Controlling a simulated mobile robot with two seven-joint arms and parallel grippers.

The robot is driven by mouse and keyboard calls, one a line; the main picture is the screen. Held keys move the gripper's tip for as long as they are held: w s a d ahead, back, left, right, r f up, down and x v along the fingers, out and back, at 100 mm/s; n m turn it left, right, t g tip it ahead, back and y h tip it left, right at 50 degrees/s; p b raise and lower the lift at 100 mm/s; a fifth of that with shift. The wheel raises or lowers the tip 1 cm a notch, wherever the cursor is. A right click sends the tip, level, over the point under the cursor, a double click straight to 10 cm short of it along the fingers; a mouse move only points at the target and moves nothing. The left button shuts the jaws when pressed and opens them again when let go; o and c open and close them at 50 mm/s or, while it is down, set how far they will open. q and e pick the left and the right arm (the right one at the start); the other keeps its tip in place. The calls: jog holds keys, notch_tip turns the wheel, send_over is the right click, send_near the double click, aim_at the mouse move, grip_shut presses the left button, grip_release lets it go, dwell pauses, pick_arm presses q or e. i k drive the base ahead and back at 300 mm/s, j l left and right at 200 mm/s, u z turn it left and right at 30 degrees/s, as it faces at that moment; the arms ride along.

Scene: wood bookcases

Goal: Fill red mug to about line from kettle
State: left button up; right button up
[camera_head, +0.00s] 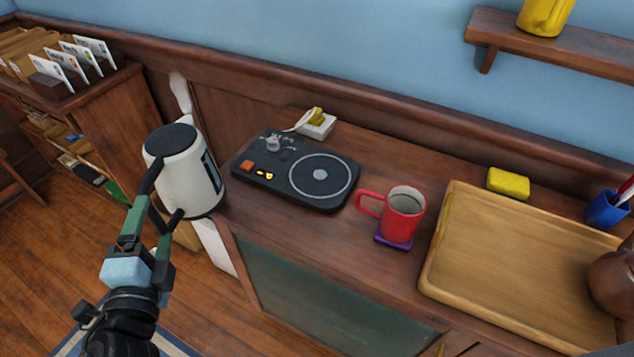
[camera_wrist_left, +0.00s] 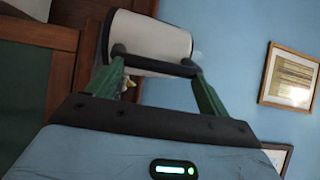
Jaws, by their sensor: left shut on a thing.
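The white kettle (camera_head: 187,175) with a dark lid is held in the air at the left end of the wooden counter. It stands about upright. My left gripper (camera_head: 153,222) is shut on its black handle; the left wrist view shows the handle (camera_wrist_left: 155,62) between the green fingers, with the kettle body (camera_wrist_left: 150,38) beyond. The red mug (camera_head: 403,216) stands upright on a small purple coaster (camera_head: 393,241), its handle to the left. Its inside looks greyish; a fill line and liquid level cannot be made out. My right gripper is not in view.
A black hot plate (camera_head: 338,193) lies between kettle and mug, with a white socket box (camera_head: 318,125) behind it. A wooden tray (camera_head: 520,262) is right of the mug. A yellow sponge (camera_head: 508,183), blue cup (camera_head: 606,209) and brown round pot (camera_head: 612,281) are further right.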

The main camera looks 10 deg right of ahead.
aim_at(404, 206)
jog(key=i+j+z, duration=0.15)
jog(key=j, duration=0.15)
jog(key=i+j+z, duration=0.1)
jog(key=j, duration=0.2)
jog(key=i+j+z, duration=0.3)
jog(key=j, duration=0.35)
